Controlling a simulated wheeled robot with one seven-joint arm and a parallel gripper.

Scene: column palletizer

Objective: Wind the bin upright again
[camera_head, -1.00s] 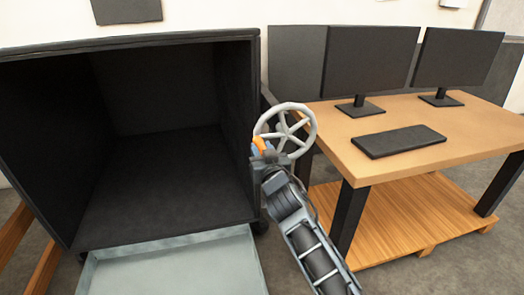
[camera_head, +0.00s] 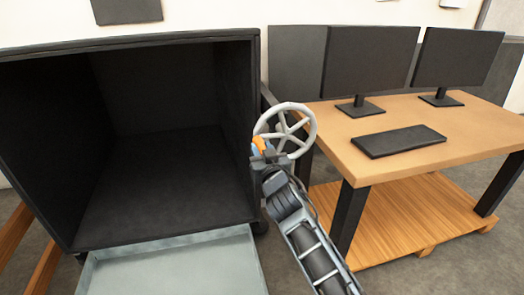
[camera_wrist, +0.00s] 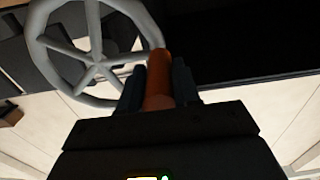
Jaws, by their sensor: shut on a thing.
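The bin (camera_head: 150,42) is a large dark box at the left, its open side facing me and its inside empty. A grey spoked handwheel (camera_head: 311,122) stands at the bin's right side; it also shows in the wrist view (camera_wrist: 42,48). An orange handle (camera_wrist: 158,80) sticks out from the wheel's rim. My gripper (camera_head: 262,148) is shut on this handle, at the wheel's lower left in the head view. In the wrist view the dark fingers of my gripper (camera_wrist: 158,88) lie on both sides of the handle.
A pale grey tray (camera_head: 175,265) lies below the bin's open front. A wooden desk (camera_head: 455,120) with two monitors (camera_head: 368,60) and a keyboard (camera_head: 398,141) stands close at the right. Wooden beams (camera_head: 40,270) show at the lower left.

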